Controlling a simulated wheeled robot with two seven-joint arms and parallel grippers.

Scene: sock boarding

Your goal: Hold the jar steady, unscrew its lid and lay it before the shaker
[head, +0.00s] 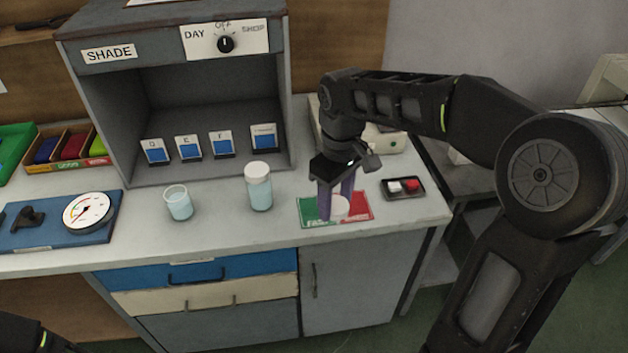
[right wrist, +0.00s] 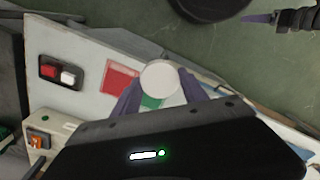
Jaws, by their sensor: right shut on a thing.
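The jar (head: 260,194) stands upright on the bench, with pale blue liquid below and a whitish, lid-like top. My right gripper (head: 337,203) is to the right of the jar and apart from it, low over a red and green mat (head: 309,212). Its purple fingers are shut on a white round piece (head: 340,208), which shows face-up in the right wrist view (right wrist: 159,77). I cannot tell whether this piece touches the mat. A purple finger of my left gripper (right wrist: 262,18) shows at the wrist view's top right, away from the jar. I cannot make out the shaker for certain.
A beaker (head: 179,204) of blue liquid stands left of the jar. Behind is a grey booth (head: 101,118) with several labelled cards. A black tray (head: 420,191) with red and white buttons lies right of the mat. A dial gauge (head: 88,211) is at left.

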